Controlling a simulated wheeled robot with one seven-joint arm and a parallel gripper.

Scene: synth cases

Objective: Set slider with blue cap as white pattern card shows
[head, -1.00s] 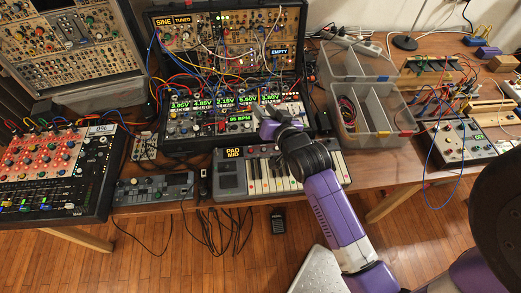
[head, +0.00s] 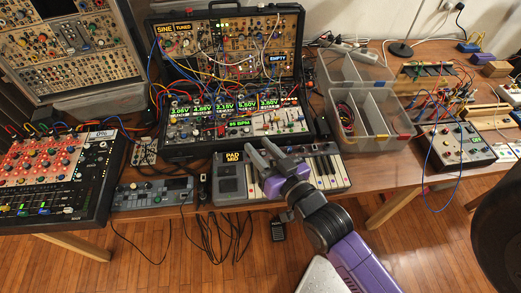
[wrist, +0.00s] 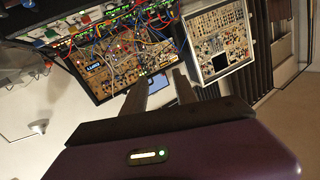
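My gripper (head: 291,149) is above the keyboard in the head view, near the front of the open synth case (head: 220,152). Its two fingers are apart with nothing visible between them; the wrist view also shows the gap between the fingers (wrist: 162,90). Several small sliders with coloured caps (head: 42,208) are on the front of the red and black mixer at left; some look blue. A white card or label with dark marks (head: 101,136) is at the mixer's top right. I cannot tell whether it is the pattern card. The small controls on the case's lower row are too small to read.
Patch cables (head: 215,70) loop over the synth case. The keyboard (head: 230,180) and a small dark unit (head: 152,192) line the table's front edge. Clear plastic bins (head: 375,105) stand right of the case. A cabled grey box (head: 462,145) sits farther right.

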